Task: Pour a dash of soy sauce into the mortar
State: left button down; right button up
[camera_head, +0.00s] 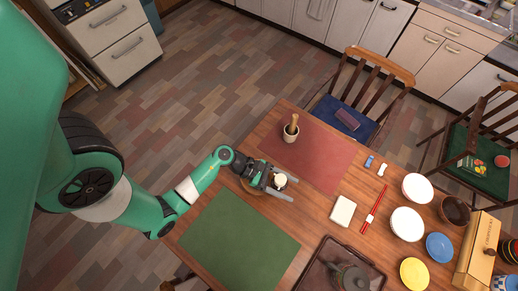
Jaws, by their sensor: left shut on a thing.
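The mortar (290,135) is a small pale cup with a wooden pestle (293,120) leaning upright in it. It stands on the red placemat near the table's far left edge. My left gripper (287,187) is just below the mortar in the picture, apart from it. It is shut on a small container with a cream-white top (280,181), which may be the soy sauce; no label can be read. The fingers and the view from above hide most of its body, so its tilt is hard to tell. My right gripper is not in view.
The red placemat (318,155) and green placemat (240,240) have bare areas. A dark tray with a teapot (354,279) is at the bottom. White bowls (407,223), red chopsticks (375,207) and a wooden box (476,250) stand right. A chair (378,65) is behind the table.

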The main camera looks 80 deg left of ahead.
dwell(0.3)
pick_arm(q)
notch_tip(320, 180, up, 5)
jog(key=p, duration=0.5)
jog(key=shift+r, duration=0.1)
jog(key=shift+d, duration=0.1)
jog(key=shift+d, duration=0.25)
notch_tip(320, 180, up, 25)
jog(key=p, duration=2.1)
send_over(286, 182)
jog(key=w+d, duration=0.2)
jog(key=w, duration=0.1)
jog(key=shift+s+n+y+b, duration=0.15)
jog(key=shift+n+y+b, duration=0.15)
